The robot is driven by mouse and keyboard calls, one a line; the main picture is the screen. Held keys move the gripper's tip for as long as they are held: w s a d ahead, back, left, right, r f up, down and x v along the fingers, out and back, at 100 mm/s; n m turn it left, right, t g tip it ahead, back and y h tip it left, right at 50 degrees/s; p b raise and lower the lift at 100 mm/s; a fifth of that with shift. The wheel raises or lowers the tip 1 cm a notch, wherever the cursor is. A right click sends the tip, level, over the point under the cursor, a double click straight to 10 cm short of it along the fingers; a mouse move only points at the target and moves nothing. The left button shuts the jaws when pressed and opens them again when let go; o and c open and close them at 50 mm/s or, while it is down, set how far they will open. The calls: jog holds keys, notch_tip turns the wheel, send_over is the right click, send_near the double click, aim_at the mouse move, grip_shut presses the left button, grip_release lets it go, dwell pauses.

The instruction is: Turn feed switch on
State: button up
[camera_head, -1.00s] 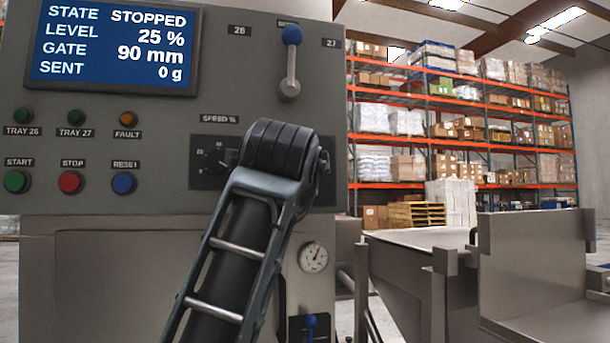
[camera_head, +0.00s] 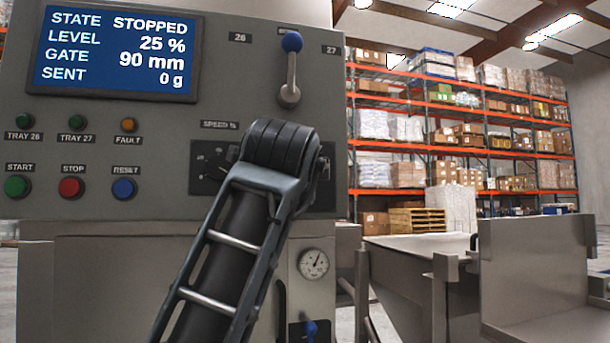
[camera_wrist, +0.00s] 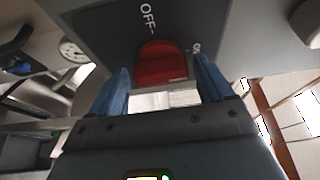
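The feed switch is a red rotary knob (camera_wrist: 162,62) on a dark plate (camera_wrist: 100,30), in the wrist view. "OFF" is printed above it, and a small label, likely "ON", is to its right. My gripper (camera_wrist: 163,78) has its two blue fingers spread, one on each side of the knob, with a gap showing at each side. I cannot tell how far the fingertips are from the plate. In the head view my arm covers part of the panel, and neither the red knob nor my fingers can be seen.
The grey control panel (camera_head: 225,75) has a display (camera_head: 117,50) reading STOPPED, GATE 90 mm and SENT 0 g. A metal trough (camera_head: 535,270) stands at the right.

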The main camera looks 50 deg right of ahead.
jog(key=shift+o, duration=0.4)
jog(key=shift+a, duration=0.1)
jog(key=v, duration=0.7)
jog(key=shift+s+a, duration=0.2)
jog(key=shift+s, duration=0.05)
